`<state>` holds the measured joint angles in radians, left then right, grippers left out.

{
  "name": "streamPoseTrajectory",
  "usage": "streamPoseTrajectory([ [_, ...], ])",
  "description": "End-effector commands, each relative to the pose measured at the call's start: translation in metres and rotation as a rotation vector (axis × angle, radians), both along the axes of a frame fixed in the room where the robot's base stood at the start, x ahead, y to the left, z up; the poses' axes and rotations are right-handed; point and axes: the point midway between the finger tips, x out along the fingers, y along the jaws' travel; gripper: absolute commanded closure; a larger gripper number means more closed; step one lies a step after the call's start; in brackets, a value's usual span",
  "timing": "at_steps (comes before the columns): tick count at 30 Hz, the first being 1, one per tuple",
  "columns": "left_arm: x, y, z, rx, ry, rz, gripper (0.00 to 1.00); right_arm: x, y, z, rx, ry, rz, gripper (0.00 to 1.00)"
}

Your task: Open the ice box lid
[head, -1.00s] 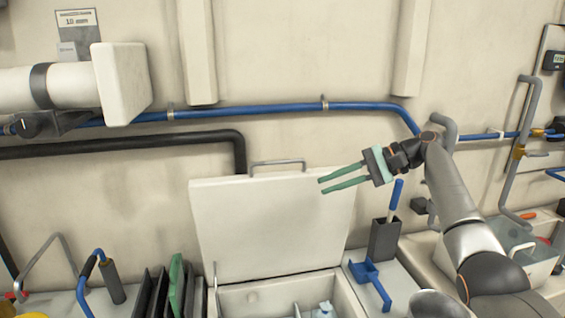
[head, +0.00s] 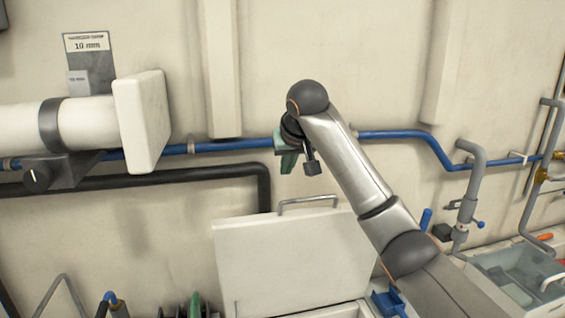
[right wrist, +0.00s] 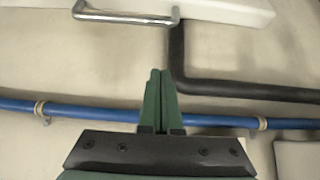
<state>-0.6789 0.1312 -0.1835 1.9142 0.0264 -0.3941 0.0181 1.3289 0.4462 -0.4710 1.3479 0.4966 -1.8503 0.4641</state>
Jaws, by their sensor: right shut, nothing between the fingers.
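The ice box lid (head: 290,262) is a white panel that stands raised, leaning back near the wall. Its grey bar handle (head: 308,201) is on the top edge. The open ice box rim (head: 335,310) just shows at the bottom of the head view. My right gripper (head: 288,162) is above the lid and its handle, in front of the blue pipe, apart from the lid. In the right wrist view its green fingers (right wrist: 160,75) are shut together and empty. The handle (right wrist: 125,15) and part of the lid (right wrist: 225,10) show at that view's top. My left gripper is out of view.
A blue pipe (head: 400,134) and a black pipe (head: 180,176) run along the wall behind. A white cylinder with a square end plate (head: 142,122) juts out at left. A blue scoop (head: 386,304) lies right of the box, and a grey bin (head: 510,275) stands further right.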

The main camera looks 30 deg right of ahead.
Motion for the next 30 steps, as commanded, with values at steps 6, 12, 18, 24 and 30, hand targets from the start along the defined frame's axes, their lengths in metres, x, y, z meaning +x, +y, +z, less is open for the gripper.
streamPoseTrajectory([
  [6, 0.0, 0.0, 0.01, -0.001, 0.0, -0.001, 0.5, 0.027, -0.007, -0.035, 0.002, 0.005, -0.001, 1.0],
  [12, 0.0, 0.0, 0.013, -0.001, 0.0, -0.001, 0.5, 0.027, -0.007, -0.052, 0.0, -0.002, 0.001, 1.0],
  [18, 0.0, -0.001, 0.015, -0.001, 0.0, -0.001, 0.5, 0.011, -0.003, -0.058, 0.002, 0.001, 0.0, 1.0],
  [24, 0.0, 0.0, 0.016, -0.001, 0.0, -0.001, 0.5, 0.002, 0.0, -0.061, 0.003, 0.0, 0.0, 1.0],
  [30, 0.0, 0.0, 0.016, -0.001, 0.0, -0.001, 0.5, 0.0, 0.0, -0.061, 0.003, -0.001, 0.0, 1.0],
])
